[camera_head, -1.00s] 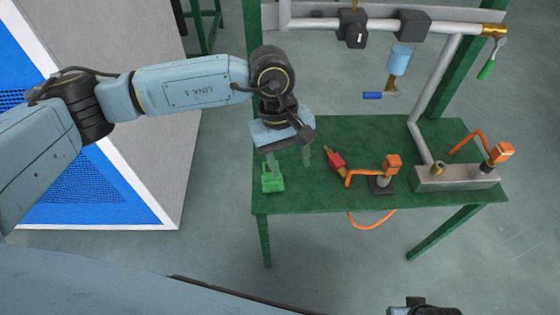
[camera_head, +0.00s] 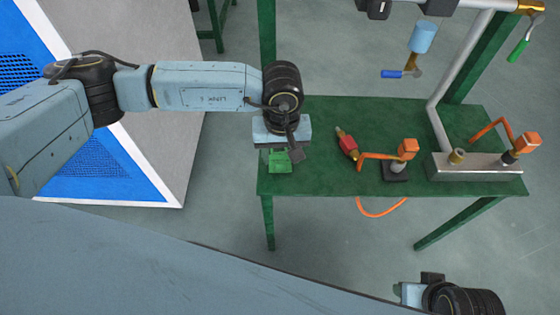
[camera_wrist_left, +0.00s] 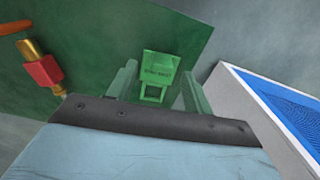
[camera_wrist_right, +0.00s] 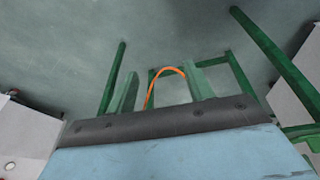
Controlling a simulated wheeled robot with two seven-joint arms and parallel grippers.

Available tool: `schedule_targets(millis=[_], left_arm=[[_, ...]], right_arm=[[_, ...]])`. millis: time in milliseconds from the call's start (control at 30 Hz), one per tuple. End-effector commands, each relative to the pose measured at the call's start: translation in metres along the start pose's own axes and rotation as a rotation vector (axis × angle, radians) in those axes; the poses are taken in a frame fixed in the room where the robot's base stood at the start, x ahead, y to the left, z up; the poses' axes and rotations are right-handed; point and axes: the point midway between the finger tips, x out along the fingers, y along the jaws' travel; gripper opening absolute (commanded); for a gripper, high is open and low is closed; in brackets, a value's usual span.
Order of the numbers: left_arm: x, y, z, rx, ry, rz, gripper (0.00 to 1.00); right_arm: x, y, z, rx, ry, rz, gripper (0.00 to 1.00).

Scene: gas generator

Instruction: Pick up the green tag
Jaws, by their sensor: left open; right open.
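The green tag (camera_head: 279,163) lies near the left front corner of the green table (camera_head: 325,120). In the left wrist view the tag (camera_wrist_left: 157,72) shows with a wide plate and a narrower frame-like end. My left gripper (camera_wrist_left: 155,85) is open, its two green-tinted fingers on either side of the tag's narrow end; I cannot tell whether they touch it. In the head view its palm (camera_head: 281,130) is right above and behind the tag and hides part of it. My right gripper (camera_wrist_right: 160,85) is open and empty, low in front of the table.
A metal block (camera_head: 478,170) with a pipe is at the right. An orange hose (camera_head: 380,212) hangs off the front edge. A blue-white cabinet (camera_head: 150,150) stands left.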

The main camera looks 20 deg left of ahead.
Motion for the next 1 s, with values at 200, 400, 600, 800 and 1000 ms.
schedule_targets(millis=[200,400,600,800,1000], left_arm=[[0.028,-0.002,0.002,-0.001,-0.001,0.001,0.51],[0.031,-0.002,0.001,-0.001,0.0,0.001,0.51],[0.031,-0.002,0.002,-0.001,0.0,0.001,0.42],[0.031,-0.002,0.002,-0.001,0.0,0.001,0.16],[0.03,-0.002,0.002,-0.001,0.0,0.001,0.03]], right_arm=[[-0.021,-0.005,-0.003,0.005,0.017,-0.01,0.52],[-0.027,-0.006,-0.003,0.006,0.017,-0.012,0.52],[-0.026,-0.006,-0.003,0.006,0.017,-0.012,0.52],[-0.026,-0.006,-0.003,0.006,0.016,-0.012,0.52],[-0.026,-0.006,-0.003,0.006,0.016,-0.012,0.52]])
